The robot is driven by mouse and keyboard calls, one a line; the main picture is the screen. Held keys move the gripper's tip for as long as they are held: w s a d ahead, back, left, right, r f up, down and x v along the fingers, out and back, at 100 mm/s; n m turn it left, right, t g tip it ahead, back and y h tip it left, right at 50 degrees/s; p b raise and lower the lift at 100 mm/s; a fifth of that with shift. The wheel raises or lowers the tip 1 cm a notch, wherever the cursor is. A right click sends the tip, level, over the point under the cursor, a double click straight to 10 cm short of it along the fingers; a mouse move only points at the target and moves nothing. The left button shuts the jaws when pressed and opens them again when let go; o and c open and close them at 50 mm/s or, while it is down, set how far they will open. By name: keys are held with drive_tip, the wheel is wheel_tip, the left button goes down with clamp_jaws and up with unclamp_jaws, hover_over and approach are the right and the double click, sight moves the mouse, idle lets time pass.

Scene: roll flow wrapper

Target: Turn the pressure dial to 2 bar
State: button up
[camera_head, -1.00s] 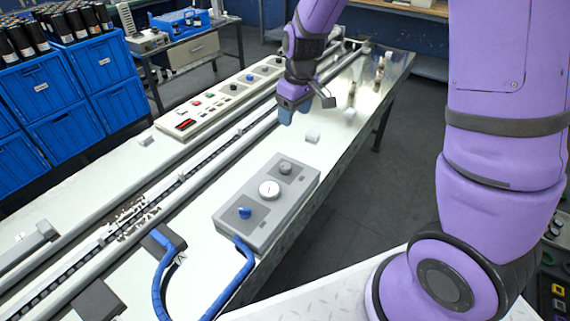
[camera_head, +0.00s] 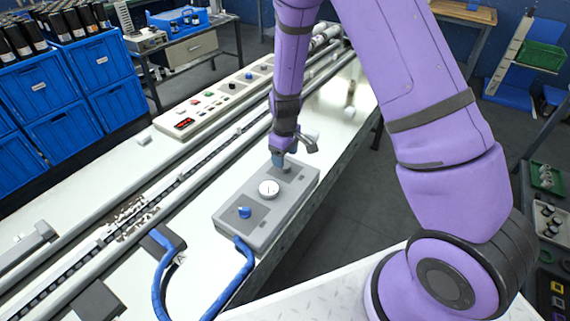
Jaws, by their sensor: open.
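A grey control box (camera_head: 246,229) sits on the white bench and carries a round white gauge (camera_head: 268,188) in its middle. A blue knob (camera_head: 244,212) is on its near-left panel. A grey dial on its far-right panel is mostly hidden behind my gripper (camera_head: 280,163). My gripper points down over that dial, with its tips at or just above it; I cannot tell if they touch it. The gauge reading is too small to make out. I cannot tell from here which knob is the pressure dial.
A blue hose (camera_head: 238,278) runs from the box's near end. A long rail conveyor (camera_head: 190,178) passes behind the box. A panel with buttons and a red display (camera_head: 184,124) lies beyond it. Blue crates (camera_head: 62,125) stand at the far left.

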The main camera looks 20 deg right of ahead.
drive_tip(key=shift+f, duration=2)
drive_tip(key=c, duration=0.9)
